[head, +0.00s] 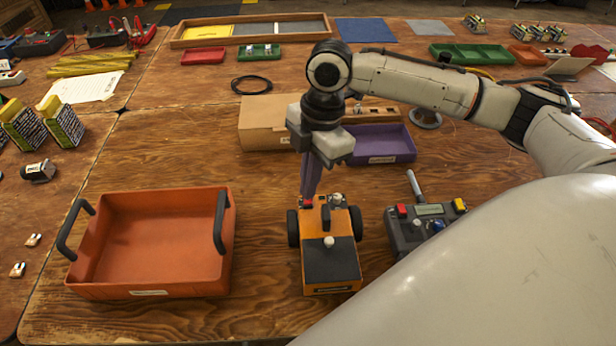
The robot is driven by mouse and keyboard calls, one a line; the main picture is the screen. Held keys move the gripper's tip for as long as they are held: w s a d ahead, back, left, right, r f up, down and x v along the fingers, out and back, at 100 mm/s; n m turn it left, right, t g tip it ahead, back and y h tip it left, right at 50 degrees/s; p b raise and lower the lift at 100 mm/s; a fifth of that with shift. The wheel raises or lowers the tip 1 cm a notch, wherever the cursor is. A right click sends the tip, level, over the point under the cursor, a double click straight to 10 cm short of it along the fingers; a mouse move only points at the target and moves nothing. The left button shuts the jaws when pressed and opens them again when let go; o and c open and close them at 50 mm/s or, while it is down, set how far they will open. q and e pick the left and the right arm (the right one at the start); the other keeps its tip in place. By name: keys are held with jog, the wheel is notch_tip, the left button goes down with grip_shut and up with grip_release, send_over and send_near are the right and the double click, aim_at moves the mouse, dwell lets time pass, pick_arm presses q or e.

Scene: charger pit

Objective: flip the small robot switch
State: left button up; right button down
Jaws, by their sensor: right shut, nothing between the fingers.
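The small robot (331,262) is an orange and black wheeled box on the wooden table, with dark wheels at its sides. Its top carries a red part near the far left corner and pale knobs. My right gripper (309,194) points down from above, its fingers shut with nothing between them. The fingertips are at or just above the red part at the robot's far edge; I cannot tell whether they touch. Which part is the switch, and its position, is too small to tell. My left gripper is not in view.
An orange tray (150,292) with dark handles stands left of the small robot. A grey controller (404,238) with an antenna is close on its right, partly behind my arm. A cardboard box (262,122) and a purple tray (398,158) stand behind. Bare table lies between.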

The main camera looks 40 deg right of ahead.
jog(key=shift+r+p, duration=0.65)
jog(key=shift+r, duration=1.8)
